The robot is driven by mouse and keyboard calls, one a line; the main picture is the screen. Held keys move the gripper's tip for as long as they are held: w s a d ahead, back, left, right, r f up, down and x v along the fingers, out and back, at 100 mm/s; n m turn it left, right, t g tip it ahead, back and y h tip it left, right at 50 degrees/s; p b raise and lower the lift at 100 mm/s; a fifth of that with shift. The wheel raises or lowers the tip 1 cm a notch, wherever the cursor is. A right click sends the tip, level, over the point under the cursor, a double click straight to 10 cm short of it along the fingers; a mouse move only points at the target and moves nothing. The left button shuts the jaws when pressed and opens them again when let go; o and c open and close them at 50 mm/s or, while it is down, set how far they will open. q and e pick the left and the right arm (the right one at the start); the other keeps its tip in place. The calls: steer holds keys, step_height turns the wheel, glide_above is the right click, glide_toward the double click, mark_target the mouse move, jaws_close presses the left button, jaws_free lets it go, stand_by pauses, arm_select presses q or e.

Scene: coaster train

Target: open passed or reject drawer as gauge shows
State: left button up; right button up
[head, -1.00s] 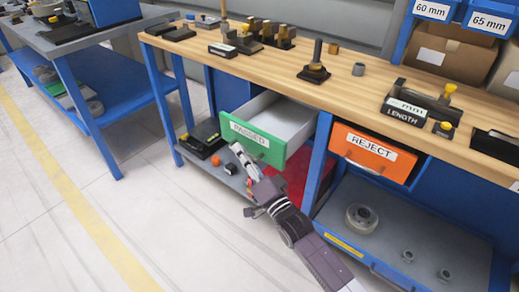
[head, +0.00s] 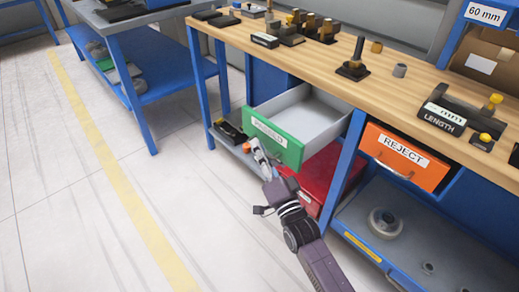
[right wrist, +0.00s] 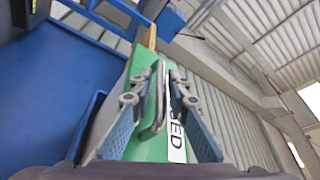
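The green PASSED drawer (head: 290,152) is pulled well out of the bench, and its empty grey inside shows in the head view. My right gripper (head: 256,150) reaches up to the green drawer's front from below. In the right wrist view, its fingers (right wrist: 160,95) stand on both sides of the grey bar handle (right wrist: 158,110), close against it, in front of the green panel. My left gripper is not in view. The gauge (head: 443,118) marked LENGTH stands on the bench top; its reading is too small to tell.
The wooden bench top (head: 415,92) holds several gauges and small parts. A red bin (head: 318,172) sits below the green drawer. A lower shelf (head: 350,215) carries a round part (head: 385,222). The floor (head: 110,215) at left is clear.

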steer(key=v, duration=1.2)
stand_by(0.3)
